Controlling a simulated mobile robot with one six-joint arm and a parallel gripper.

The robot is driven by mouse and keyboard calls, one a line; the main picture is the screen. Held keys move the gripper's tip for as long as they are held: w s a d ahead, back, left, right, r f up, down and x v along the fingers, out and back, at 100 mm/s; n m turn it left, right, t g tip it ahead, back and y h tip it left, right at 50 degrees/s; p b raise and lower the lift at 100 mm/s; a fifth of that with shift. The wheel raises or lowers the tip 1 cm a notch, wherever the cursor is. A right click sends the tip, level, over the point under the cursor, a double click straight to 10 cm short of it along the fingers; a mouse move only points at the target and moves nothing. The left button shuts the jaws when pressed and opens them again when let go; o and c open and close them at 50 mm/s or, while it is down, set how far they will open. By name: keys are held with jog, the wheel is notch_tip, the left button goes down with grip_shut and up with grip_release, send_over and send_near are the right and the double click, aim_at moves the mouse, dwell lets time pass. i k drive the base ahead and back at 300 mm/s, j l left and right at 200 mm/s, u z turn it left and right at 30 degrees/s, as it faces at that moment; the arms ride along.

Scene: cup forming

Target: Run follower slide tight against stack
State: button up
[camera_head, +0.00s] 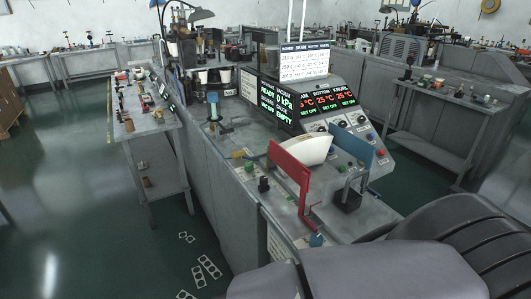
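A white stack of curved blanks (302,153) stands on the machine's bench top at centre right. A red plate (291,172) stands upright in front of and left of the stack, with a post running down to the bench. A blue plate (352,146) stands to the right of the stack on a dark block (347,200). I cannot tell which plate is the follower slide, or whether either touches the stack. My gripper is not in view. Large dark grey parts of my own body fill the bottom right.
Black display panels (280,102) and a sloped knob panel (355,122) stand behind the stack. A small blue knob (316,240) sits at the bench's front edge. A side table (150,122) with small tools is at left. The green floor (90,230) at lower left is mostly open.

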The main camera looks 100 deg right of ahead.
aim_at(340, 190)
jog(key=z, duration=3.8)
jog(key=i+j+z, duration=0.2)
jog(key=z, duration=0.25)
jog(key=i+j+z, duration=0.25)
jog(key=z, duration=0.25)
